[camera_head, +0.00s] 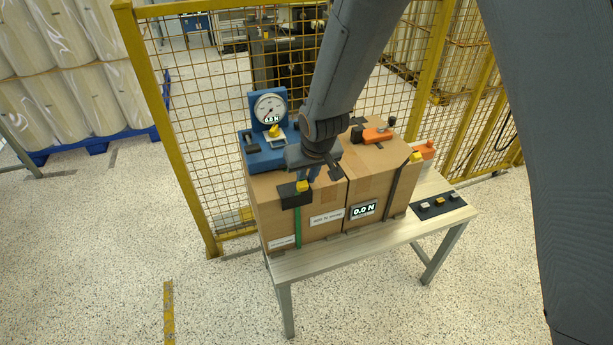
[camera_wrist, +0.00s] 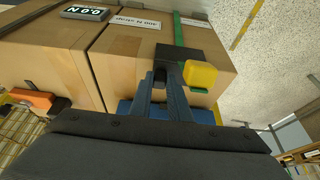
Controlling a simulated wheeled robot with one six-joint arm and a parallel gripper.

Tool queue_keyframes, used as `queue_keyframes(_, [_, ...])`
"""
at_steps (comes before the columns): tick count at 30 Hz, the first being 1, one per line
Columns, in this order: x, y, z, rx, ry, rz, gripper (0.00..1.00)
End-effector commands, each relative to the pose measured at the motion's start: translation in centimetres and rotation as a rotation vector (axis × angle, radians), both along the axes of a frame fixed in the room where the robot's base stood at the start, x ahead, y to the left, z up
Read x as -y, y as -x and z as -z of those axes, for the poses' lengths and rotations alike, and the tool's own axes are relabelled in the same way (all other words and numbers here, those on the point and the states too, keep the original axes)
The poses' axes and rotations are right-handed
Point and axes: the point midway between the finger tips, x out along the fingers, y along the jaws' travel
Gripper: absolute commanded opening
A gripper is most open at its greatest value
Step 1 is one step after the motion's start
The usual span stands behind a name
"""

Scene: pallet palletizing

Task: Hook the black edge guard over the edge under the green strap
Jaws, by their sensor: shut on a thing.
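The black edge guard (camera_head: 289,197) is at the top front edge of the left carton (camera_head: 271,213). It also shows in the wrist view (camera_wrist: 182,52), with a yellow block (camera_wrist: 200,74) beside it. The green strap (camera_head: 298,228) runs down the carton's front below the guard; in the wrist view the strap (camera_wrist: 178,28) meets the guard, and a short green piece shows on its other side. The guard hides the strap at the edge, so I cannot tell which lies on top. My gripper (camera_wrist: 164,78), with blue fingers, is shut on the guard.
A right carton (camera_head: 376,170) with a dark strap, a 0.0 N display (camera_head: 364,210) and an orange tool (camera_head: 376,135) adjoins it. A blue gauge stand (camera_head: 268,150) is behind. A dark mat (camera_head: 437,205) with small parts lies on the table (camera_head: 345,244). A yellow fence stands behind.

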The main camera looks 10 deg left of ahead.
Motion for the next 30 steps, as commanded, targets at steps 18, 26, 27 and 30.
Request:
queue_keyframes(18, [-0.25, -0.45, 0.00, 0.000, 0.000, -0.001, 0.20])
queue_keyframes(26, [-0.26, -0.45, -0.01, 0.000, 0.000, -0.001, 0.38])
queue_keyframes(27, [-0.26, -0.45, -0.01, 0.000, 0.000, 0.000, 0.38])
queue_keyframes(30, [-0.26, -0.44, 0.00, 0.000, 0.000, 0.000, 0.38])
